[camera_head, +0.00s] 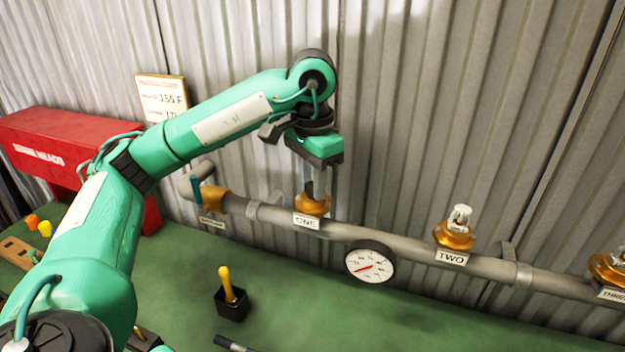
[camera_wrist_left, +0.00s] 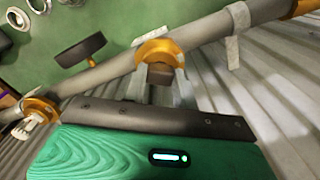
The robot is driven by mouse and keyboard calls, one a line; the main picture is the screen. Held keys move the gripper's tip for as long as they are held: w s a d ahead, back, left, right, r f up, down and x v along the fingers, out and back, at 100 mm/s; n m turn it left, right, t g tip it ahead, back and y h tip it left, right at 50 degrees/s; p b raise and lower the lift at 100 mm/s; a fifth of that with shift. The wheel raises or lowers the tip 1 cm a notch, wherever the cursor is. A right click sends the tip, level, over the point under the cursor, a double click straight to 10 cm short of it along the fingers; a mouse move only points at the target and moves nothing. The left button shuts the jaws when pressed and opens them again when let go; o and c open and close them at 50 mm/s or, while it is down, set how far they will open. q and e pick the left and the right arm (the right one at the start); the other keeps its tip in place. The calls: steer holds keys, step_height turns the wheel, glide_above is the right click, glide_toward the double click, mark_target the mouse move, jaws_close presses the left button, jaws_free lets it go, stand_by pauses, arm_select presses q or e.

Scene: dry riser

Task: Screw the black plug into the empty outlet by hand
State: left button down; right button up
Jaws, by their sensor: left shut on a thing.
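My left gripper (camera_head: 314,186) points down over the brass outlet (camera_head: 313,206) labelled ONE, with its fingertips just above it. It is shut on a small dark piece, which looks like the black plug (camera_wrist_left: 161,75) in the left wrist view. The plug is at the mouth of the same brass outlet (camera_wrist_left: 157,47). I cannot tell how deep the plug sits or whether its thread has caught. In the head view the fingers mostly hide it.
A grey pipe (camera_head: 400,245) runs along the corrugated wall. It carries a pressure gauge (camera_head: 369,262), sprinkler head TWO (camera_head: 457,230) and another at the right edge. A black pot (camera_head: 232,303) with a yellow-handled tool stands on the green bench. A red cabinet (camera_head: 75,135) is at left.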

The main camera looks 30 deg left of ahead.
arm_select(q)
steer(key=m, duration=0.4)
steer(key=shift+a+f+m, duration=0.1)
steer(key=shift+a+m, duration=0.1)
steer(key=shift+m, duration=0.2)
steer(key=shift+w, duration=0.1)
steer(key=c, duration=1.3)
jaws_free()
steer(key=shift+a+b, duration=0.1)
steer(key=shift+b, duration=0.2)
steer(key=shift+o, duration=0.9)
steer(key=shift+s+a+f, duration=0.15)
steer(key=shift+s, duration=0.05)
